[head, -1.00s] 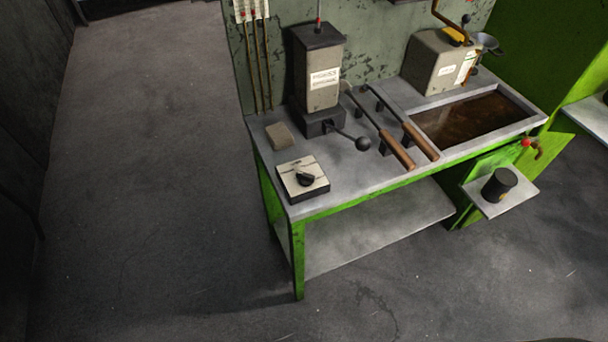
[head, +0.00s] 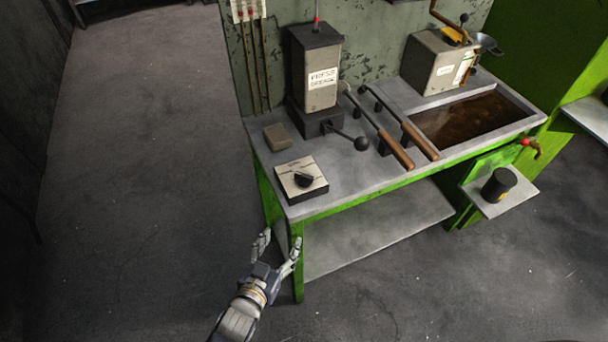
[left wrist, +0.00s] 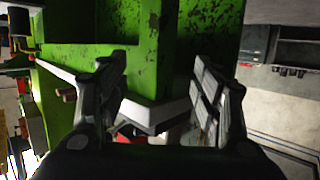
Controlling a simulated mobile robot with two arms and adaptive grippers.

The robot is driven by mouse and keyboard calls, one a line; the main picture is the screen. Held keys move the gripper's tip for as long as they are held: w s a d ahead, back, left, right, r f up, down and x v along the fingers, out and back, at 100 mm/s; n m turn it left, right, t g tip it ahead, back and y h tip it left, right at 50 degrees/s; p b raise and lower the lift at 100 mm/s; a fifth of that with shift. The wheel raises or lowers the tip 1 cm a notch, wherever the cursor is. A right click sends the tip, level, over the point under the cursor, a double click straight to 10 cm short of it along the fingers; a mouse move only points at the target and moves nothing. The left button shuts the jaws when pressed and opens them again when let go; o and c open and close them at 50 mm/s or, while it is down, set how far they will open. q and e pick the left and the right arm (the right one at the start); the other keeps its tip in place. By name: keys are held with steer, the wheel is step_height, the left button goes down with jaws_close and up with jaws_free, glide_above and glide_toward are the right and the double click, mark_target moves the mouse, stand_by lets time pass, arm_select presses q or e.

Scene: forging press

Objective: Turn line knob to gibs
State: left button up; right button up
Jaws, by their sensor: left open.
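The line knob (head: 303,180) is a black pointer knob on a pale square plate (head: 287,176) atop a dark box. The box sits at the front left corner of the green-legged bench. The lettering on the plate is too small to read. My left gripper (head: 277,243) is open and empty, its two fingers apart, beside the bench's front left leg and below the knob box in the head view. In the left wrist view the open fingers (left wrist: 162,95) stand before green metal. The knob cannot be made out in that view. My right gripper is not in view.
On the grey bench top (head: 354,183) stand a press grease box (head: 319,84) with a ball lever, a small block (head: 277,137) and two wooden-handled levers (head: 396,150). A sunken trough (head: 472,118) lies right. The floor left of the bench is clear.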

mark_target(303, 177)
arm_select(q)
step_height(303, 177, up, 13)
steer(key=w+d+t+h, duration=0.2)
steer(key=t, duration=0.1)
steer(key=p+x, duration=0.1)
steer(key=x, duration=0.9)
steer(key=shift+w+d+r+p, duration=0.15)
steer(key=shift+w+r+p, duration=0.05)
steer(key=shift+w+p, duration=0.15)
steer(key=shift+c, duration=0.2)
steer(key=c, duration=1)
